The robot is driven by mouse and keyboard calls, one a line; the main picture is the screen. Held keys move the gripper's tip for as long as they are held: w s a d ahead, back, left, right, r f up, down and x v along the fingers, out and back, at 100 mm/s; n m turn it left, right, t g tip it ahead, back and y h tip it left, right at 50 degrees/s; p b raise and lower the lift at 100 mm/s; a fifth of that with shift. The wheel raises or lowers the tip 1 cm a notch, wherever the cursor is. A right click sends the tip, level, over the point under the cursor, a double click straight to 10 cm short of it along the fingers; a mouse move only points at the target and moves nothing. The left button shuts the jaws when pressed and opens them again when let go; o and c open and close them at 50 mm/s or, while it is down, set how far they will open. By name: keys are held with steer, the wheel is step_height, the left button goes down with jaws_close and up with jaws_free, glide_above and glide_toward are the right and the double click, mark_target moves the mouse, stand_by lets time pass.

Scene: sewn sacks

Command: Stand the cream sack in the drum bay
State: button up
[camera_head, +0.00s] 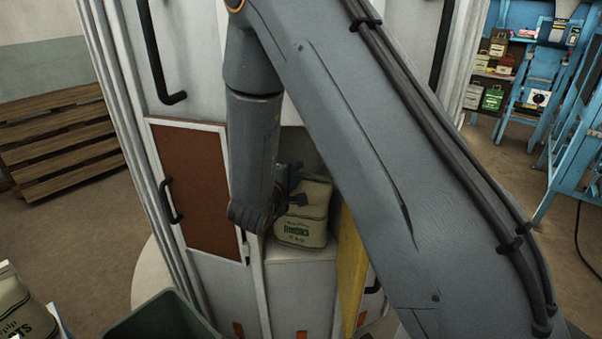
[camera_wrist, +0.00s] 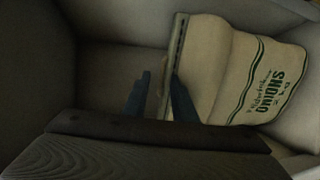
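The cream sack (camera_head: 303,222), with dark green lettering, stands roughly upright on a white ledge inside an open bay of the tall white cabinet. In the wrist view the sack (camera_wrist: 255,75) shows a green-striped label reading "ONIONS" and a sewn top seam. My gripper (camera_head: 287,196) is at the sack's upper left in the head view, partly hidden by my arm. In the wrist view the blue fingers of my gripper (camera_wrist: 158,98) are apart, with the sack's seam edge by the right finger and a gap to the left one. Whether a finger touches the cloth is unclear.
A brown-panelled door (camera_head: 190,185) is left of the bay and a yellow panel (camera_head: 350,270) is on its right. A green bin (camera_head: 160,318) and another sack (camera_head: 22,308) are at lower left. Wooden pallets (camera_head: 60,140) and blue racks (camera_head: 535,85) stand farther off.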

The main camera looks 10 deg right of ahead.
steer(key=b+v, duration=0.1)
steer(key=v, duration=0.5)
steer(key=shift+s, duration=0.1)
